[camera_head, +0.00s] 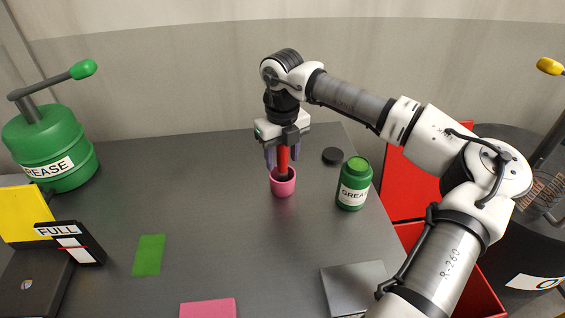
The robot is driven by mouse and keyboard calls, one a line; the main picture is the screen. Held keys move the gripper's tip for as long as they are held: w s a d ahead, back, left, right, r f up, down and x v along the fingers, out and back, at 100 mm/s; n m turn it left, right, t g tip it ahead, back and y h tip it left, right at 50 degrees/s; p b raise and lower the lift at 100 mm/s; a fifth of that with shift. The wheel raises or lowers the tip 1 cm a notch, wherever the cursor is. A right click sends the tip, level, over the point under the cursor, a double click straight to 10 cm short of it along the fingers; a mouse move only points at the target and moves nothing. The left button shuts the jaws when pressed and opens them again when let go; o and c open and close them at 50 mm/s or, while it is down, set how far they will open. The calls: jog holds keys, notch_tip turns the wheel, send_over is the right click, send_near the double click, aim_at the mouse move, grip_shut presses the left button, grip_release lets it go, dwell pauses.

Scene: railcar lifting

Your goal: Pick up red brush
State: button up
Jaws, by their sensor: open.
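The red brush (283,160) stands upright in a small pink cup (283,187) on the dark table. Its red handle shows above the cup's rim; its lower end is hidden inside the cup. My gripper (282,158) points straight down over the cup, with its purple-grey fingers on either side of the handle. The fingers are open, and I cannot tell whether either one touches the handle.
A green grease jar (353,188) stands right of the cup, with a black lid (333,156) behind it. A green grease drum (51,146) is at the left. A metal plate (352,285), green card (149,255) and pink card (208,308) lie in front.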

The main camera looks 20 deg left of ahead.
jog(key=c, duration=1.1)
jog(key=shift+o, duration=0.2)
jog(key=shift+r, duration=0.1)
